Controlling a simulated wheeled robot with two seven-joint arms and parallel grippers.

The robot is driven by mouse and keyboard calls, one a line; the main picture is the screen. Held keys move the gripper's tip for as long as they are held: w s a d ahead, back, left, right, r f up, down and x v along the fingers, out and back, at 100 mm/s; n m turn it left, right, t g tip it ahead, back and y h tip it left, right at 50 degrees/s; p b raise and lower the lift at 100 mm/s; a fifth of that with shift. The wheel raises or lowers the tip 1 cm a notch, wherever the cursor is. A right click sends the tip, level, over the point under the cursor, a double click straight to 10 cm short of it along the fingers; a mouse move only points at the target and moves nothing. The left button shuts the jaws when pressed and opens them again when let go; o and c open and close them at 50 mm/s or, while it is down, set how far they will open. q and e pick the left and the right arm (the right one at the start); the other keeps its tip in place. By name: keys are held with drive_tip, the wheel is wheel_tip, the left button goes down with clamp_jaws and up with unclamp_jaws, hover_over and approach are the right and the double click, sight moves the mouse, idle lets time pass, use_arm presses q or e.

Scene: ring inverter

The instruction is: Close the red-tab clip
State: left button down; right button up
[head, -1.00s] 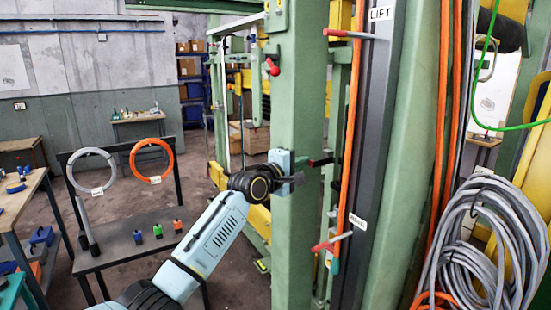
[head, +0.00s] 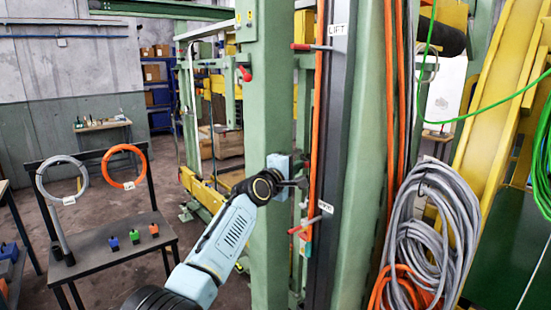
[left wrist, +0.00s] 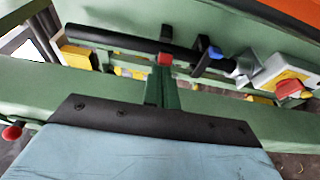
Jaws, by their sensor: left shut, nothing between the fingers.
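In the left wrist view, a small red tab (left wrist: 165,58) sits on a black bar at the top of a green bracket (left wrist: 162,88); I cannot tell whether this clip is open or closed. A blue tab (left wrist: 214,52) with a black piece is to its right. My left gripper (head: 302,183) is shut and empty, beside the green post, close to the orange hose and grey rail. Its fingertips are not clear in the left wrist view, so contact with the clip cannot be told. In the head view the gripper hides that spot. My right gripper is not in view.
The green post (head: 265,110) stands beside my left arm. Grey coiled cable (head: 435,215) hangs at right. A dark stand (head: 115,242) with small coloured blocks is at left.

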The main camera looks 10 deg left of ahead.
use_arm(q)
drive_tip(key=shift+w+d+p, duration=0.2)
drive_tip(key=shift+d+p, duration=0.2)
drive_tip(key=shift+d, duration=0.8)
